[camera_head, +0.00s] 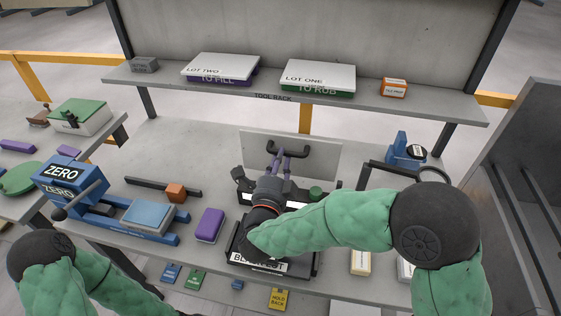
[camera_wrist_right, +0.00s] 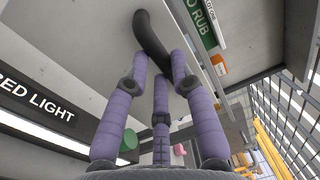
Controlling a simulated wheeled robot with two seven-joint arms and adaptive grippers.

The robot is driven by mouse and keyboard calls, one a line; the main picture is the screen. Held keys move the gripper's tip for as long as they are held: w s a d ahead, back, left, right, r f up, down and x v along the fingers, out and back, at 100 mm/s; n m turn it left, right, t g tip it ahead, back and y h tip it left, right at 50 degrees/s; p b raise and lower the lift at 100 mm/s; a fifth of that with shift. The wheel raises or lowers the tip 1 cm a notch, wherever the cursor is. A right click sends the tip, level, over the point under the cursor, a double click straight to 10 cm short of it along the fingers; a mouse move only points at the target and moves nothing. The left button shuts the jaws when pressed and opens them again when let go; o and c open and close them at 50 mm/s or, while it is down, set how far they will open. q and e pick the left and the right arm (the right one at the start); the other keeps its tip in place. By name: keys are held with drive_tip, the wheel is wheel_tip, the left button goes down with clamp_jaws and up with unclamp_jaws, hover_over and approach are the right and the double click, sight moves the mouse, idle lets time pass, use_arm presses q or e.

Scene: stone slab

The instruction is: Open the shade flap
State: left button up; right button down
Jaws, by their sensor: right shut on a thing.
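The shade flap (camera_head: 318,158) is a plain grey panel standing raised at the back of a dark device in the middle of the bench. Its black bar handle (camera_head: 296,152) is on the face toward me. My right gripper (camera_head: 278,152) reaches over the device, its purple fingers shut on the handle. In the right wrist view the fingers (camera_wrist_right: 160,65) close around the curved black handle (camera_wrist_right: 152,35) against the grey flap (camera_wrist_right: 98,45). A strip lettered "RED LIGHT" (camera_wrist_right: 35,105) shows at left there. My forearm hides part of the device. My left gripper is out of view.
The tool rack shelf (camera_head: 190,90) with lidded boxes is behind the flap. A blue "ZERO" fixture (camera_head: 75,185), an orange block (camera_head: 176,193) and a purple box (camera_head: 210,225) stand left. A blue tool (camera_head: 400,150) and black frame are right.

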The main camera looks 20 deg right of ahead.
drive_tip(key=shift+f, duration=0.45)
drive_tip(key=c, duration=1.1)
unclamp_jaws()
drive_tip(key=shift+o, duration=0.2)
drive_tip(key=shift+r, duration=0.1)
drive_tip(key=shift+s+a, duration=0.1)
drive_tip(key=r+v, duration=0.1)
drive_tip(key=v, duration=1)
drive_tip(key=shift+s+f, duration=0.4)
drive_tip(key=shift+f, duration=0.1)
drive_tip(key=shift+a, duration=0.15)
